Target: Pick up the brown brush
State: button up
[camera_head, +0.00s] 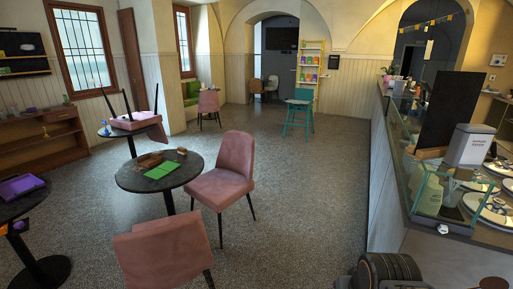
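Two small brown objects lie on the round dark table (128,180) in the left middle of the head view. One is a flat brown piece (150,160) at the table's back left; the other is a smaller brown piece (181,151) near its back right edge. Either may be the brown brush; they are too small to tell. A bright green flat item (160,171) lies beside them. A dark ribbed part, likely of my arm, shows at the bottom edge. My gripper's fingers are not in view.
Pink chairs (222,182) stand right of and in front of the table. Another dark table with a purple item (20,187) is at left. A glass counter (428,190) runs along the right. The speckled floor between is open, with a teal stool (298,110) farther back.

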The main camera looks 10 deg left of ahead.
aim_at(183, 151)
jog(key=i, duration=7.1)
jog(key=u, duration=2.7)
jog(key=i, duration=3.95)
jog(key=u, duration=1.35)
